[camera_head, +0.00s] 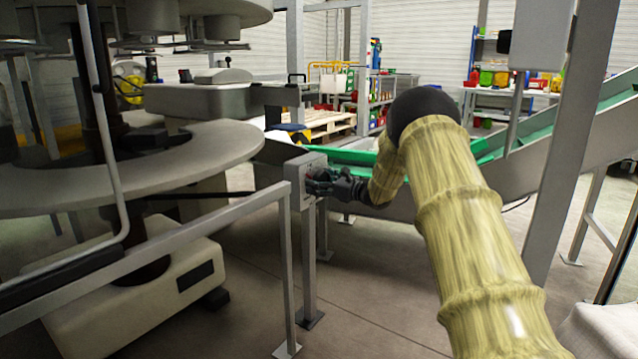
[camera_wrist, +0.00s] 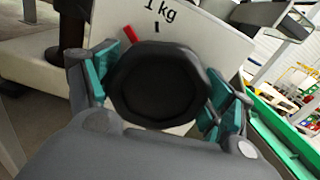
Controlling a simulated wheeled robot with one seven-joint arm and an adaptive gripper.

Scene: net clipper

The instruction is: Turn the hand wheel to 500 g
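The hand wheel (camera_wrist: 157,85) is a dark, many-sided knob in the middle of the wrist view. Behind it is a pale dial plate (camera_wrist: 205,45) marked "1 kg", with a black tick below the text. A red pointer (camera_wrist: 129,34) shows at the wheel's upper left, left of that tick. No 500 g mark is visible. My gripper (camera_wrist: 160,92) has its teal pads on either side of the wheel, with no clear gap. In the head view my gripper (camera_head: 318,183) is at the grey control box (camera_head: 293,181), hiding the wheel.
A grey railing (camera_head: 235,210) and a large round machine (camera_head: 130,165) stand left of the box. A conveyor with a green belt (camera_head: 360,157) runs behind my arm. Open floor lies in front of the box's post.

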